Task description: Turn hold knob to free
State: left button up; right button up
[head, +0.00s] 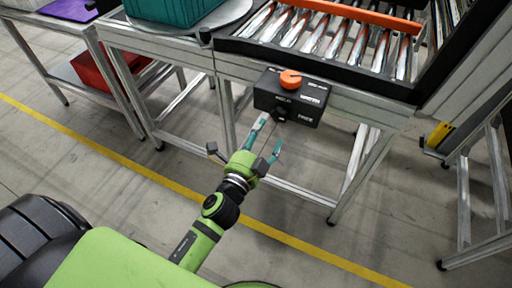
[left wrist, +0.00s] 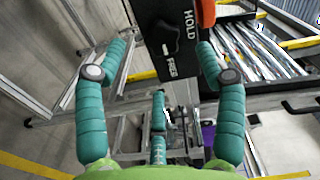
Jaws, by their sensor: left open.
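A black control box (head: 268,92) is fixed to the front of the conveyor frame. On its front face is a black hold knob (head: 279,112), with HOLD and FREE labels. The knob also shows in the left wrist view (left wrist: 162,38), with the HOLD and FREE lettering beside it on the right. Which label it points at is too small to tell. My left gripper (head: 268,138) is open in front of the box, just short of the knob. In the left wrist view its teal fingers (left wrist: 162,52) stand either side of the knob, apart from it. My right gripper is out of view.
An orange mushroom-shaped button (head: 290,79) sits on top of the box, close above the knob. A roller conveyor (head: 310,35) with an orange bar lies behind. A teal crate (head: 172,10) stands at the back left. The floor in front is clear.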

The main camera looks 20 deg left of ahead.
pick_arm(q)
jog(key=shift+s+a, duration=0.1)
jog(key=shift+s, duration=2.15)
jog(key=s+f+n+g+p, duration=0.1)
jog(key=s+f+n+g, duration=0.2)
jog(key=f, duration=0.8)
jog(key=s+f+n+g+p, duration=0.1)
jog(key=s+f+n+g, duration=0.3)
jog(key=f, duration=0.6)
jog(key=s+f+g+p, duration=0.15)
jog(key=s+f, duration=0.35)
jog(key=f, duration=0.6)
jog(key=s+a+f+n+g, duration=0.2)
jog(key=s+f, duration=0.4)
jog(key=s, duration=0.6)
jog(key=s+a+f+n+g, duration=0.3)
jog(key=s+f+g, duration=0.3)
jog(key=s, duration=0.6)
jog(key=shift+f+n+y+p, duration=0.15)
jog(key=shift+n+y+p, duration=0.2)
jog(key=shift+n, duration=0.45)
jog(key=shift+d+g, duration=0.1)
jog(key=shift+g, duration=0.15)
